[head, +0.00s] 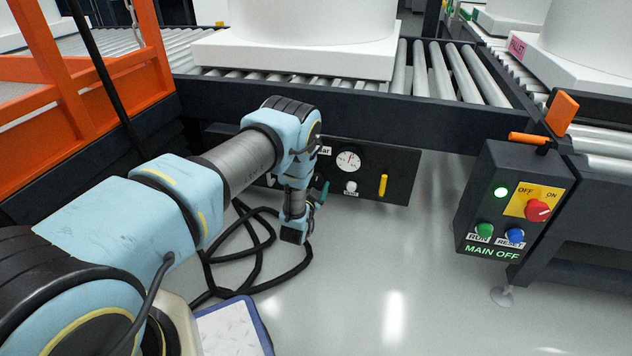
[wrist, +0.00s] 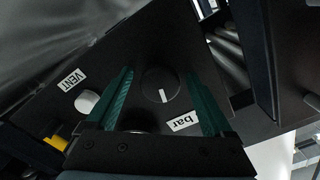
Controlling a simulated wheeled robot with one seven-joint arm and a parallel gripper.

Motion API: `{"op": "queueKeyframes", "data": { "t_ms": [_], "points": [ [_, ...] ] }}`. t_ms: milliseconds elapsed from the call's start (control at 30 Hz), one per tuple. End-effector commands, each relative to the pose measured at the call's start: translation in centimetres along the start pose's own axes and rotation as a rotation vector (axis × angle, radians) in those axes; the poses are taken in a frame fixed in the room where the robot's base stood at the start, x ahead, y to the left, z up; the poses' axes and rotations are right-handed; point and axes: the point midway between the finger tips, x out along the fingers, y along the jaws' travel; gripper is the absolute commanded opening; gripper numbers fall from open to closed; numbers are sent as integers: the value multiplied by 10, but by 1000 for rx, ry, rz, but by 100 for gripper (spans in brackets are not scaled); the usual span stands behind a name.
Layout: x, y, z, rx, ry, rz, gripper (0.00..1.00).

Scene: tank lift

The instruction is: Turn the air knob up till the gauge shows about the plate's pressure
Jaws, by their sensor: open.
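The air knob (wrist: 160,84) is a round black knob with a white pointer line, on a dark panel (head: 400,165) under the conveyor. In the wrist view it sits between the teal fingers of my gripper (wrist: 162,78), with a visible gap on each side. In the head view my gripper (head: 317,193) is at the panel's left part and my arm hides the knob. The round white gauge (head: 348,161) is right of my gripper; its red needle points roughly upward, but its numbers are too small to read. I cannot make out a plate with a pressure.
The panel also has a white VENT knob (head: 350,187) and a yellow handle (head: 383,185). A control box (head: 480,200) with a red switch stands at the right. Black hose (head: 262,284) lies on the floor below. An orange frame (head: 60,90) stands at the left.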

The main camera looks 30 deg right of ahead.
Motion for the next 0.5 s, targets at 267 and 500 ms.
{"op": "queueKeyframes", "data": {
  "t_ms": [267, 500],
  "points": [
    [-21, -1, -2, 0, -2, 2, 86],
    [-69, -1, -3, 0, -3, 3, 86]
  ]
}}
